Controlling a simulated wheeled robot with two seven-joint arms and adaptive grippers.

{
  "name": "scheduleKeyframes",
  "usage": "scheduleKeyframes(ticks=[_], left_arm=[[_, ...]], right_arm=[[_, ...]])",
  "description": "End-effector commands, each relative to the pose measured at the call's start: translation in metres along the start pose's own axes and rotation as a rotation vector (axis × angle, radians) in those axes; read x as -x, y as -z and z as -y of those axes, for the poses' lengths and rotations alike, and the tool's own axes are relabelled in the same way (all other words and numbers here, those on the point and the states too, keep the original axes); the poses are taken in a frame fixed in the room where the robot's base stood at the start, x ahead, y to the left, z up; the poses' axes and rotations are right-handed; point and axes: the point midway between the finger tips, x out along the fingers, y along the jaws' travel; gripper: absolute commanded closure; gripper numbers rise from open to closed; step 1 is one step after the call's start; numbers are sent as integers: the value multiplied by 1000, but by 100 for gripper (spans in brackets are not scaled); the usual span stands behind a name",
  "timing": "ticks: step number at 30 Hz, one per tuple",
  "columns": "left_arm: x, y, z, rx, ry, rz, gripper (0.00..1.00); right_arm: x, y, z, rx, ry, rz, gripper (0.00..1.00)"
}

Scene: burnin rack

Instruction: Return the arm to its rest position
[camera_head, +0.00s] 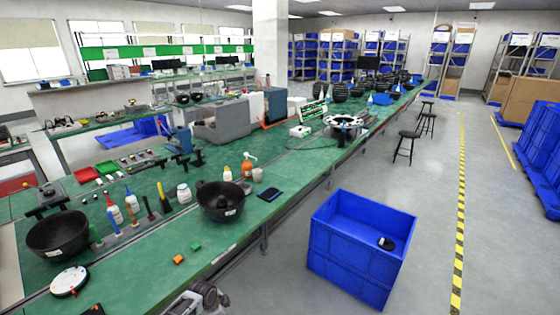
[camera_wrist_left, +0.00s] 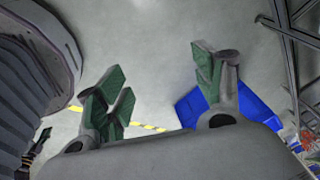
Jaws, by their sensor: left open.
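My left gripper (camera_wrist_left: 160,82) shows in the left wrist view with its green-padded fingers spread wide apart. It is open and nothing is between the fingers. Grey floor and part of a blue crate (camera_wrist_left: 240,104) lie beyond the fingers. In the head view a grey piece of my own arm (camera_head: 202,299) shows at the bottom edge, beside the front edge of the bench; I cannot tell its fingers there. My right gripper is not in view.
The green bench (camera_head: 225,255) holds two black bowls, bottles and small coloured blocks. A blue crate (camera_head: 334,253) with a dark item inside stands on the floor to the right. Stools (camera_head: 405,146) stand farther along the bench. Floor is clear right of the crate.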

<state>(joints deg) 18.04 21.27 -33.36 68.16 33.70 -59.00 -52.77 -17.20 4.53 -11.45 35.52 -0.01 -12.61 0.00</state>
Motion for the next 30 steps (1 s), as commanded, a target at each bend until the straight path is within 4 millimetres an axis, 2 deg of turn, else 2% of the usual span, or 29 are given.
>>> scheduleKeyframes(ticks=[1,6,11,15,21,30], left_arm=[[-17,-13,-15,55,-1,9,32],[-61,-55,-57,232,21,37,32],[-96,-94,-103,378,37,67,32],[-121,-125,-150,490,47,91,32],[-148,-166,-222,634,56,125,32],[-170,-220,-341,818,55,174,32]], right_arm=[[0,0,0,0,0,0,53],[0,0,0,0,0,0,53],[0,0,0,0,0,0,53],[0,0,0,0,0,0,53],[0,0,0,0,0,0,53],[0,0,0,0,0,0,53]])
